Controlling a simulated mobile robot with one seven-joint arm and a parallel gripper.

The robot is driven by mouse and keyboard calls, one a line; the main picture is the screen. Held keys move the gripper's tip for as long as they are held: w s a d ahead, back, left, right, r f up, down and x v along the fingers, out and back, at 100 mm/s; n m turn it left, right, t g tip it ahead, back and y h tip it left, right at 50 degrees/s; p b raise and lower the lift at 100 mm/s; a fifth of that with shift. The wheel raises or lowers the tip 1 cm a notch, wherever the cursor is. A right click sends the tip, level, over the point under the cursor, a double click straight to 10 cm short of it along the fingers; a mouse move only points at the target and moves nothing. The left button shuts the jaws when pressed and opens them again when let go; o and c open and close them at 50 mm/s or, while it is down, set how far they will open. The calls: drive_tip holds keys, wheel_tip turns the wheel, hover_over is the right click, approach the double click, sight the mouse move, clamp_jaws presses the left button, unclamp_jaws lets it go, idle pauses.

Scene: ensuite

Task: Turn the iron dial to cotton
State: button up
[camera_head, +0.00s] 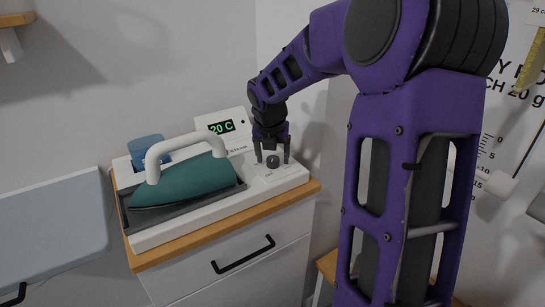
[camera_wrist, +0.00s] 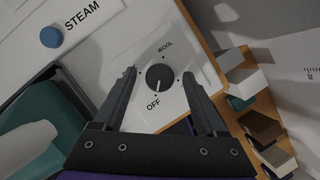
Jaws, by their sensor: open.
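The iron dial (camera_wrist: 160,77) is a round black knob on the white panel of the iron station (camera_head: 185,225). Its white pointer line faces the mark by OFF (camera_wrist: 153,105). WOOL (camera_wrist: 165,48) is printed on the far side. I see no cotton label. My gripper (camera_wrist: 159,73) is open, with one finger on each side of the dial and a gap on both sides. In the head view the gripper (camera_head: 272,158) points down over the dial (camera_head: 272,161). The teal iron (camera_head: 182,182) with a white handle rests on the station, left of my gripper.
A small display (camera_head: 221,127) reads "20 C" behind the iron. A blue button (camera_wrist: 51,37) sits beside STEAM. The station stands on a wood-topped drawer cabinet (camera_head: 235,262). Walls are close behind and to the right. A pale ironing board (camera_head: 50,235) is at left.

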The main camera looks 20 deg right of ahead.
drive_tip(key=shift+c, duration=0.3)
clamp_jaws()
